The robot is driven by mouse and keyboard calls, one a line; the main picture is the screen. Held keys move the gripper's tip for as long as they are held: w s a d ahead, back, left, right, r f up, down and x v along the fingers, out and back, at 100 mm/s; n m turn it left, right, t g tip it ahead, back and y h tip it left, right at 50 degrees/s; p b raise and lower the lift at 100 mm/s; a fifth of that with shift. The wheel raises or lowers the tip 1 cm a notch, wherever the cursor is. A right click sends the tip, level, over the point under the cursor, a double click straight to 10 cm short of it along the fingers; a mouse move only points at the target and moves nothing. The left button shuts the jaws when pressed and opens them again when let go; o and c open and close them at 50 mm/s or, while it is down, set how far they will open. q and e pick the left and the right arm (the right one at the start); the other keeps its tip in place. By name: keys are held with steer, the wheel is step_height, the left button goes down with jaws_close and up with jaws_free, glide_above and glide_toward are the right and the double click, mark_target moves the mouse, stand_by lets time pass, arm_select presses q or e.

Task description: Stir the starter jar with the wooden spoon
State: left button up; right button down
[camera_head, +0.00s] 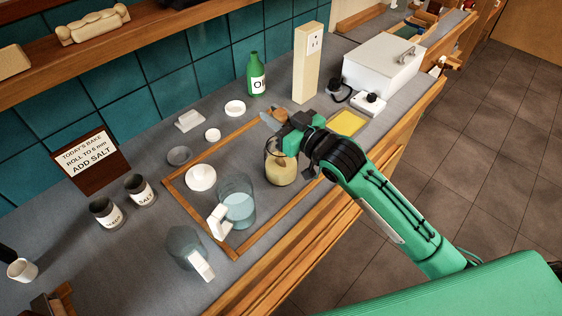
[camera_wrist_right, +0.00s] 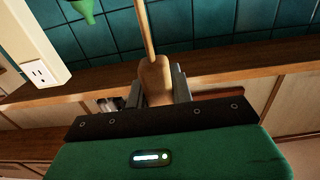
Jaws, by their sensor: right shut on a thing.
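The glass starter jar (camera_head: 280,174), with beige starter in it, stands upright on the counter inside the wooden frame. My right gripper (camera_head: 283,127) is above the jar, at its rim in the picture, and hides part of its top. It is shut on the wooden spoon (camera_wrist_right: 151,30). In the right wrist view, a wide wooden part sits between the fingers (camera_wrist_right: 155,85) and a thin shaft runs up from it. A brownish shape shows in the jar behind the glass; I cannot tell whether it is the spoon's end. My left gripper is not in view.
Two clear jugs (camera_head: 237,203) (camera_head: 182,246) with white handles and a white bowl (camera_head: 201,177) stand left of the jar. A green oil bottle (camera_head: 256,76), an outlet post (camera_head: 307,62) and a white box (camera_head: 382,68) stand behind. A yellow sponge-like block (camera_head: 346,122) lies to the right.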

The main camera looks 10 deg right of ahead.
step_height(320, 180, up, 10)
steer(key=p, duration=0.9)
steer(key=shift+f, duration=0.1)
